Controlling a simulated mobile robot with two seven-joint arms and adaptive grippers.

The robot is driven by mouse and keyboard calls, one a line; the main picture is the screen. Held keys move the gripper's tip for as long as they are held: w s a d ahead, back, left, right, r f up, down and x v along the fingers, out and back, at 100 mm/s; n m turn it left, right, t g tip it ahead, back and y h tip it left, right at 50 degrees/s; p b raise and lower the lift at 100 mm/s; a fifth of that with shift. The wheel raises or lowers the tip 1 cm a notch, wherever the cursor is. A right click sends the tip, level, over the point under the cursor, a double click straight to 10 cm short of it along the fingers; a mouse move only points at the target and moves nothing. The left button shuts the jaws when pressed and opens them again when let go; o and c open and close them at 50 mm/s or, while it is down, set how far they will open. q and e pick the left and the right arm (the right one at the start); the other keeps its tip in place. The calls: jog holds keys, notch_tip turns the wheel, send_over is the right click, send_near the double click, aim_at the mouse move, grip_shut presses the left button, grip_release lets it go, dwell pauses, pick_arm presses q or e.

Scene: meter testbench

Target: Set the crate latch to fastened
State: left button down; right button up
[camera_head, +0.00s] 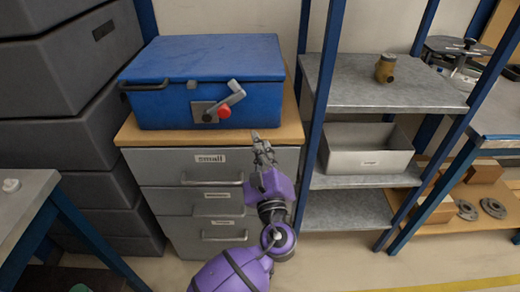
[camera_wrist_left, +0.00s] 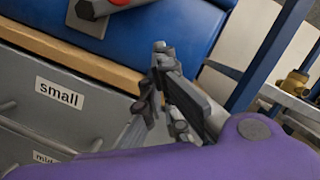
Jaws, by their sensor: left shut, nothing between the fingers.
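A blue crate (camera_head: 200,75) with a closed lid stands on a wood-topped drawer cabinet. On its front is a latch (camera_head: 220,104): a grey plate, a grey lever tilted up to the right, and a red knob. Part of the latch (camera_wrist_left: 118,5) shows at the top of the left wrist view, cut off by the frame. My left gripper (camera_head: 257,136) is shut and empty, below and to the right of the latch, in front of the cabinet top's edge. In the left wrist view the gripper fingers (camera_wrist_left: 155,75) are near the wooden edge, apart from the latch. My right gripper is not in view.
The cabinet (camera_head: 160,162) has labelled drawers with protruding handles. A blue-posted shelf rack (camera_head: 350,92) stands close on the right, holding a grey bin (camera_head: 365,160) and a brass fitting (camera_head: 385,67). Dark stacked boxes (camera_head: 60,75) stand at the left.

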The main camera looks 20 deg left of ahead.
aim_at(219, 106)
pick_arm(q)
jog(key=x, duration=0.6)
jog(key=shift+r, duration=0.1)
jog(key=a+r+p, duration=0.1)
jog(key=s+r, duration=0.1)
jog(key=shift+a+r+p, duration=0.35)
jog(key=shift+r, duration=0.05)
jog(key=shift+a+r, duration=0.15)
jog(key=shift+r, duration=0.15)
jog(key=shift+r+n, duration=0.25)
jog(key=shift+n, duration=0.25)
